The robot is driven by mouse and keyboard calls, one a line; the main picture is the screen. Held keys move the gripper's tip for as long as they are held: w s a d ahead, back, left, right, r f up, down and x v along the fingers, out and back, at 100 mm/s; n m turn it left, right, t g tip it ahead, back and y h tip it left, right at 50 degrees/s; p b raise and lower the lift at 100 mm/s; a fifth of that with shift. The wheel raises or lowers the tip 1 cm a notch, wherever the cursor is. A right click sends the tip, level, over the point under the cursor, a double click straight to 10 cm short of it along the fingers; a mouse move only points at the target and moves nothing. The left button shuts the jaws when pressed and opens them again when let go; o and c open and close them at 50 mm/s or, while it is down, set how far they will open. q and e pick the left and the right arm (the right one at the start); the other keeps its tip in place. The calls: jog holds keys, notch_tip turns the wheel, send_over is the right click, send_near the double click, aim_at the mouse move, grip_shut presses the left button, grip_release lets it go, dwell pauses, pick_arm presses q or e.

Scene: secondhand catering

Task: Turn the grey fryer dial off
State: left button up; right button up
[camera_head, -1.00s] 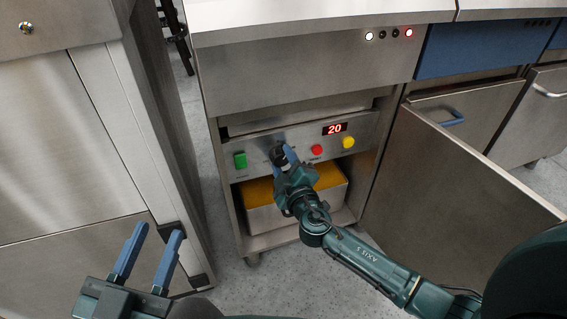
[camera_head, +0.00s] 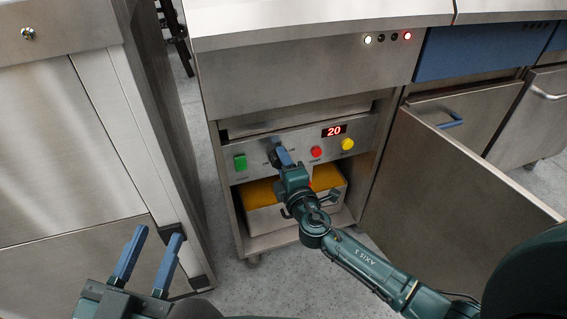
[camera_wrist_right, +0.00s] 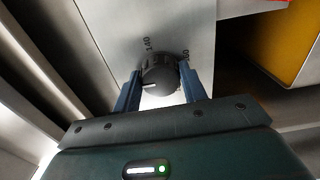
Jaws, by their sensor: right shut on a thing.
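The fryer dial (camera_wrist_right: 158,74) is a round dark grey knob with a white pointer mark on the steel control panel (camera_head: 262,148). In the right wrist view it sits between the two blue fingers of my right gripper (camera_wrist_right: 160,88), which is shut on it. Printed numbers show around the dial; one reads 140, another is partly hidden. In the head view the dial (camera_head: 274,155) is partly covered by my right gripper (camera_head: 282,158). My left gripper (camera_head: 149,262) is open and empty at lower left, away from the fryer.
Below is a tray with yellow contents (camera_head: 262,216). An open cabinet door (camera_head: 440,180) stands to the right.

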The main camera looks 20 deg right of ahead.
jog(key=shift+w+r, duration=0.1)
jog(key=shift+r, duration=0.05)
jog(key=o, duration=1)
jog(key=shift+f, duration=0.2)
